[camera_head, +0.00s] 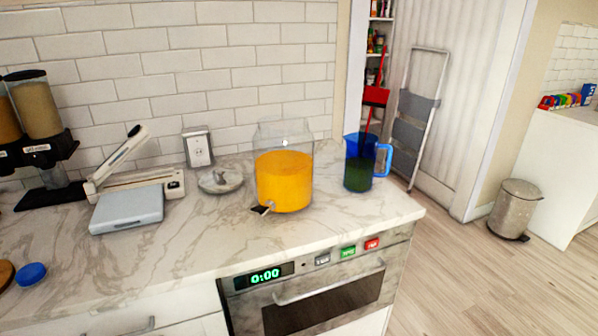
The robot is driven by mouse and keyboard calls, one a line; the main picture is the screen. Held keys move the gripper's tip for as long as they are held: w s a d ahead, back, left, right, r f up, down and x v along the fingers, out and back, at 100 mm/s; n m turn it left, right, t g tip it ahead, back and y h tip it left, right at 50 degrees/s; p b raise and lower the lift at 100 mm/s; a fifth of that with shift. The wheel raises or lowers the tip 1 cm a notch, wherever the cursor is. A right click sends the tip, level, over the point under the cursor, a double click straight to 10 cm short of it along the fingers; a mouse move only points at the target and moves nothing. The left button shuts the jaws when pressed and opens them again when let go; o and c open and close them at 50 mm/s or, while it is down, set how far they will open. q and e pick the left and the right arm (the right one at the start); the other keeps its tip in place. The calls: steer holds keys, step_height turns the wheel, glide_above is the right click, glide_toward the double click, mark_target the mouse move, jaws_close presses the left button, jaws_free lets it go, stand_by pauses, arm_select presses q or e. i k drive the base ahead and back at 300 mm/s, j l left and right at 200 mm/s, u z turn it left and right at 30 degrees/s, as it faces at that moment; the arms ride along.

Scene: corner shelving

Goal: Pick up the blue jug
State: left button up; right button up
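The blue jug (359,162) is a translucent pitcher standing upright near the right end of the marble counter (180,240). Its lower part looks dark green, and its handle (384,159) points to the right. Neither of my grippers shows in the head view, so nothing is seen touching the jug.
A glass dispenser of orange liquid (284,182) stands just left of the jug, with a glass lid (220,180) beside it. A kitchen scale (127,209) and cereal dispensers (37,107) are farther left. An oven (310,294) sits below the counter. Open floor lies right.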

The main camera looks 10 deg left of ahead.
mark_target(361, 150)
steer(key=i+z, duration=0.1)
steer(key=i, duration=0.9)
